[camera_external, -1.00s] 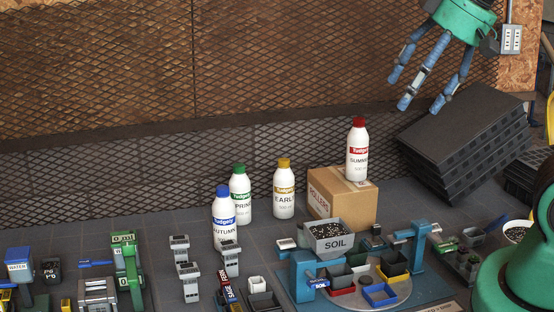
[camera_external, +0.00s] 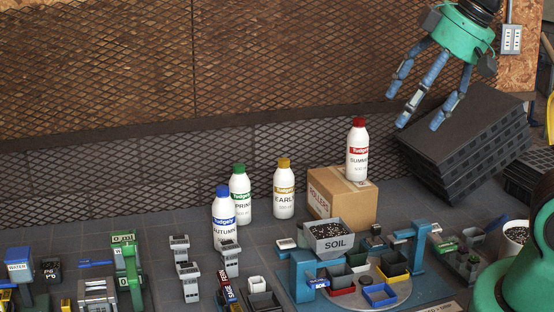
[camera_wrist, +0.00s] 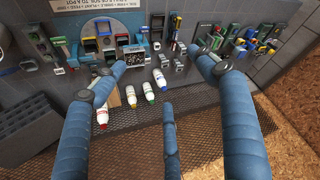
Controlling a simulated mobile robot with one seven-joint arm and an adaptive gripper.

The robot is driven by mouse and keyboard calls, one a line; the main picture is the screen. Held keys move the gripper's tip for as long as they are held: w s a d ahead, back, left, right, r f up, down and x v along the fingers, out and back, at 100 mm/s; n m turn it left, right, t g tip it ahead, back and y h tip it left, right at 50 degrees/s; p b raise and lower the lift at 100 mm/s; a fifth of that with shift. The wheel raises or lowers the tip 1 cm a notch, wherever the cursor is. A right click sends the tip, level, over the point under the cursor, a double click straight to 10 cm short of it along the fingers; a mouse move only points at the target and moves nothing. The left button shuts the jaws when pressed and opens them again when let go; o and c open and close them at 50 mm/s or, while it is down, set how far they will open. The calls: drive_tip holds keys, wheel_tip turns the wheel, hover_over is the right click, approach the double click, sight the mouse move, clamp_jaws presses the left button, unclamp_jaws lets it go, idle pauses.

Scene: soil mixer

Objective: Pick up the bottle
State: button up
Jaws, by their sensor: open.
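Several white bottles stand in the external view. The red-capped bottle (camera_external: 357,150) stands upright on a cardboard box (camera_external: 342,200). The yellow-capped bottle (camera_external: 284,188), the green-capped bottle (camera_external: 240,193) and the blue-capped bottle (camera_external: 223,218) stand upright on the bench to its left. My gripper (camera_external: 418,92) is open and empty, with blue fingers, above and to the right of the red-capped bottle, apart from it. In the wrist view, the red-capped bottle (camera_wrist: 102,117) shows left of centre, partly beside the left finger, and the yellow-capped bottle (camera_wrist: 131,96) lies between the fingers.
A dark stack of trays (camera_external: 468,145) leans on the right under my gripper. A soil bin (camera_external: 335,238) and a blue mixer station (camera_external: 304,275) stand in front of the box. A mesh wall (camera_external: 120,70) rises behind the bottles. Small machines crowd the bench front.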

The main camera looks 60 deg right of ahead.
drive_tip(key=w+d+r+p, duration=0.15)
drive_tip(key=w+r, duration=0.25)
drive_tip(key=w, duration=0.6)
drive_tip(key=m+g+p, duration=0.3)
drive_tip(key=g+p, duration=0.2)
drive_tip(key=g, duration=0.1)
hover_over(223, 188)
wheel_tip(223, 188, down, 34)
drive_tip(key=shift+a+r, duration=0.1)
drive_tip(key=shift+d+f, duration=0.2)
drive_tip(key=shift+f, duration=0.3)
drive_tip(key=shift+f, duration=0.1)
